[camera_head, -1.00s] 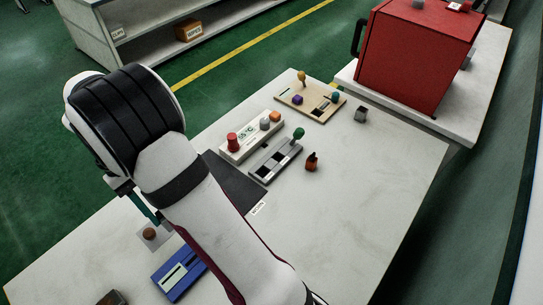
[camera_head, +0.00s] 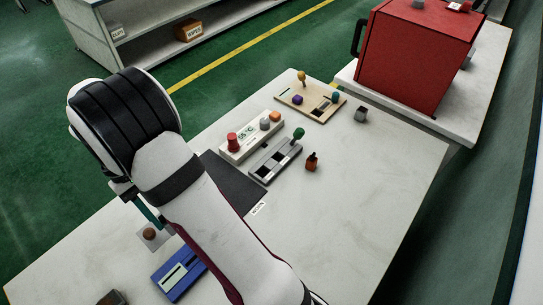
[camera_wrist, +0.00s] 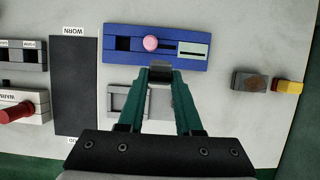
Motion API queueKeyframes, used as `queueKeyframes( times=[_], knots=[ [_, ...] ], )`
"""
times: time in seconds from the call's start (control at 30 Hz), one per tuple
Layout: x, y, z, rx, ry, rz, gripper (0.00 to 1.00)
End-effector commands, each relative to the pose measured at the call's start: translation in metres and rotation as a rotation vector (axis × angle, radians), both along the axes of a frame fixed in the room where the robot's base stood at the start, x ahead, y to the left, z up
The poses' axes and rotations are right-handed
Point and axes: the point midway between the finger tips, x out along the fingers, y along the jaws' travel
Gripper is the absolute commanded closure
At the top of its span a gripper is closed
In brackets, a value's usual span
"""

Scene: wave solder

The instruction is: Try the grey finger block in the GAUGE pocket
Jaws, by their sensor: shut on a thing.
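My gripper (camera_wrist: 160,78) has its green fingers closed on a small dark grey block (camera_wrist: 160,72), which shows between the fingertips in the wrist view. The block is just below the near edge of a blue fixture (camera_wrist: 150,58). The fixture has a dark square pocket at its left, a pink knob, a slot and a pale window. It also shows in the head view (camera_head: 160,284), partly behind my arm. I cannot read a GAUGE label. A light grey plate (camera_wrist: 113,102) with recesses lies under the fingers and is partly hidden. The gripped block is hidden in the head view.
A dark mat (camera_wrist: 75,90) lies left of the blue fixture. A grey-brown block (camera_wrist: 249,82) and a yellow-ended piece (camera_wrist: 288,86) lie to its right. In the head view, a grey two-pocket holder (camera_head: 278,160) and a red box (camera_head: 415,55) stand farther off. The table's right side is mostly clear.

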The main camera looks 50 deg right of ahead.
Motion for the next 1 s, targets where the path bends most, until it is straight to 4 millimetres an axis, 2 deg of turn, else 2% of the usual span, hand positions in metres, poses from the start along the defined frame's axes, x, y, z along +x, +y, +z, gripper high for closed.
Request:
queueKeyframes(
  times=[1.0],
  knots=[
    [0.0,0.0,-0.02,0.0,0.0,0.0,1.0]
  ],
)
